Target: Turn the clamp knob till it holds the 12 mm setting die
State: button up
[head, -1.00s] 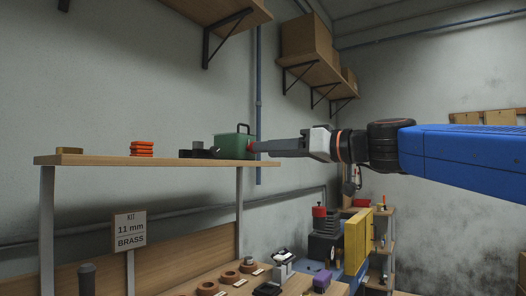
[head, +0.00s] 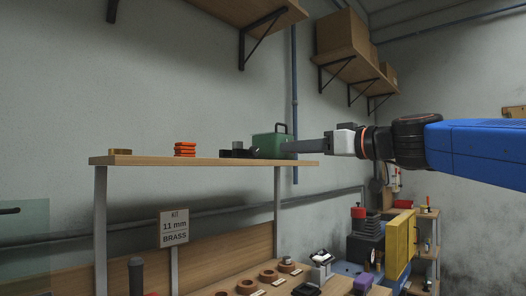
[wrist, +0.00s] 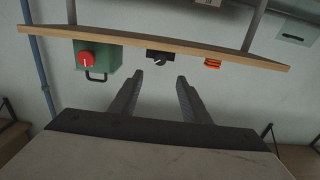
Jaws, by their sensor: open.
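A small black clamp block (head: 238,153) stands on the raised wooden shelf, with a short grey cylinder (head: 238,145) at its top that may be the setting die. In the wrist view, which is upside down, the black block (wrist: 152,54) carries a dark round knob with a pale pointer mark (wrist: 161,60). I cannot tell whether the block grips the cylinder. My gripper (head: 284,147) points left, in front of the green box's right side. In the wrist view its two fingers (wrist: 158,84) are apart, with nothing between them, short of the black block.
A green box (head: 270,146) with a handle stands right of the clamp; its red knob (wrist: 86,59) shows in the wrist view. Orange stacked pieces (head: 185,149) and a brass piece (head: 120,151) sit farther left on the shelf (head: 150,160). A sign (head: 174,227) reads "KIT 11 mm BRASS".

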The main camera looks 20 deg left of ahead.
aim_at(256, 150)
jog(key=x, duration=1.2)
jog(key=shift+w+a, duration=0.15)
jog(key=shift+a, duration=0.2)
jog(key=c, duration=1)
